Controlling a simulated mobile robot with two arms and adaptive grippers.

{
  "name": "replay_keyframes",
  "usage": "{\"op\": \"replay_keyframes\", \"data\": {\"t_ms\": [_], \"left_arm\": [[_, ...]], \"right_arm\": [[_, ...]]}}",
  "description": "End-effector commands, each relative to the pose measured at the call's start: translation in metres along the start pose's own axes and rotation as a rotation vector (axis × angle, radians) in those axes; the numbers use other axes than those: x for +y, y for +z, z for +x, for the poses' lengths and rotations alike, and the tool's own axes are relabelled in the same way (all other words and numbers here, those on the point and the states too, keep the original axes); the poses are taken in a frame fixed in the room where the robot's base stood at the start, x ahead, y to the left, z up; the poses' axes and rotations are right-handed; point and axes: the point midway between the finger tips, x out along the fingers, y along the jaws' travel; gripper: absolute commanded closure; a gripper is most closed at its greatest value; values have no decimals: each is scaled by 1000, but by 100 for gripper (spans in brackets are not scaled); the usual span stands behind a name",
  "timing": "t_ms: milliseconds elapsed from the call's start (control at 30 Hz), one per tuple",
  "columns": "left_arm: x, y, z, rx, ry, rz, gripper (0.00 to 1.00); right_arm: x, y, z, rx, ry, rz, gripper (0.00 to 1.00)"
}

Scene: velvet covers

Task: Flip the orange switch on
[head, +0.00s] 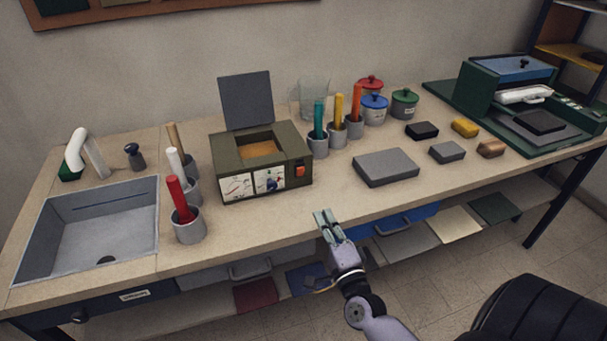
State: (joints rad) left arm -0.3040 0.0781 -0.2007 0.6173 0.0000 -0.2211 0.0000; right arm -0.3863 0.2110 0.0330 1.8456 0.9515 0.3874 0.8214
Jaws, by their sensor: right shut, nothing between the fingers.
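The orange switch (300,169) is on the front face of an olive-green box-shaped device (228,150), at its right end. Two white picture labels (253,183) sit to its left, and the device's dark grey lid (246,100) stands open. Whether the switch is on or off is too small to tell. My right gripper (327,219) is shut and empty at the bench's front edge, below and a little right of the switch, apart from it. My left gripper is not in view.
Grey cups with red (181,200), white and brown handles stand left of the device. Cups with teal (318,121), yellow and orange handles stand at its right. A grey block (385,168) lies further right. The bench surface in front of the device is clear.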

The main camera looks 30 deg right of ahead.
Motion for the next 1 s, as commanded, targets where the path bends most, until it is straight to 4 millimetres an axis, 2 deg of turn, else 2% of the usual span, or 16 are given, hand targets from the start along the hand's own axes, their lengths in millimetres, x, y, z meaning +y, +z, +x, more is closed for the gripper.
{"op": "replay_keyframes", "data": {"t_ms": [100, 267, 500, 700, 833, 1000], "left_arm": [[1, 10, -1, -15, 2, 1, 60], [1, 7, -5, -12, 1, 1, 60], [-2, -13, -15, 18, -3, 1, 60], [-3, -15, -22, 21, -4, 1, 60], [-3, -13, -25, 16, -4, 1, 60], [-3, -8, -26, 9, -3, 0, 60]], "right_arm": [[0, 0, 1, 0, 0, -1, 100], [-2, 0, 16, -1, -1, -1, 100], [-3, 0, 65, 0, -3, -3, 100], [-3, 0, 106, -1, -2, -2, 100], [-2, 0, 125, 0, -1, -2, 100], [0, 0, 138, -1, 1, -3, 100]]}}
